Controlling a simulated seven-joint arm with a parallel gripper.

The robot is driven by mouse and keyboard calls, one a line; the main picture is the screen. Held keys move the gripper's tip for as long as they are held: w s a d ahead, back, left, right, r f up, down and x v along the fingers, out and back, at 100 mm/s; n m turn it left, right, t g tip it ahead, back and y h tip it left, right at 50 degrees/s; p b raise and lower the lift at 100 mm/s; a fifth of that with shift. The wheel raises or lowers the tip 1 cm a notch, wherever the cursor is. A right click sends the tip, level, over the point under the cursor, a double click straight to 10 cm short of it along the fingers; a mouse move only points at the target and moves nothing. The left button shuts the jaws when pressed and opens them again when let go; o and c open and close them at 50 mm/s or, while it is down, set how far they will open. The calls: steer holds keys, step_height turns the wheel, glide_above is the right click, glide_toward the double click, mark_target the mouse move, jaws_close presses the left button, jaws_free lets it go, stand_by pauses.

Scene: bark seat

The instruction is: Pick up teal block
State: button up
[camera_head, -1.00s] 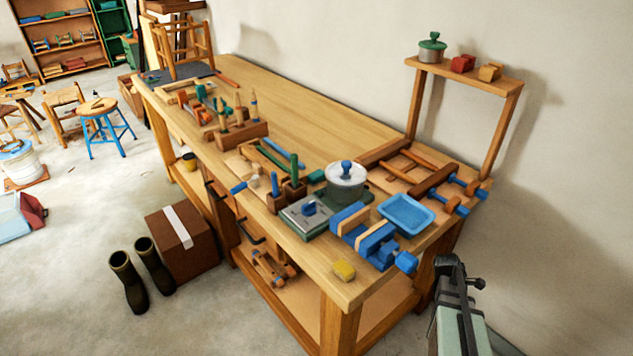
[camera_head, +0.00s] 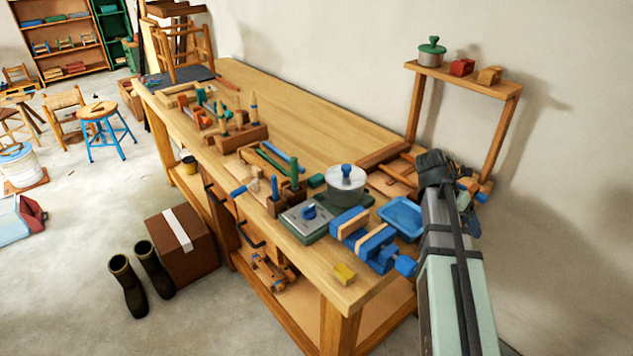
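A small dark teal block (camera_head: 316,181) lies on the workbench, just left of the grey pot with the blue knob and behind the green-based scale. It is partly crowded by the tool holder on its left. My gripper (camera_head: 468,208) is at the right, over the right end of the bench near the blue tray, well to the right of the block and apart from it. My own arm hides most of its fingers, so I cannot tell whether it is open or shut.
A yellow block (camera_head: 344,274) lies at the front corner. A raised shelf (camera_head: 460,79) stands behind right. The bench's back middle is clear.

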steer(key=w+a+r+m+t+h, duration=0.1)
steer(key=w+a+r+m, duration=0.1)
steer(key=w+a+r, duration=0.5)
steer(key=w+a+r+y, duration=0.1)
steer(key=w+a, duration=0.3)
steer(key=a, duration=0.3)
steer(key=w+a+r+t+y, duration=0.1)
steer(key=w+a+r, duration=0.1)
steer(key=w+a, duration=0.2)
steer(key=w+a+r+t+y, duration=0.1)
steer(key=w+a, duration=0.3)
steer(key=a, duration=0.5)
steer(key=shift+w+a+r+m, duration=0.1)
steer(key=shift+a+r+m, duration=0.2)
steer(key=shift+a+r, duration=0.05)
steer(key=w+a+n+y, duration=0.2)
steer(key=w+a+y, duration=0.2)
steer(key=a, duration=0.8)
steer(key=g, duration=0.1)
glide_above(316, 177)
steer(key=shift+n+y, duration=0.3)
steer(key=f, duration=0.9)
steer(key=shift+s, duration=0.2)
steer(key=shift+w+f, duration=0.15)
steer(key=shift+f, duration=2.6)
steer(key=c, duration=1.2)
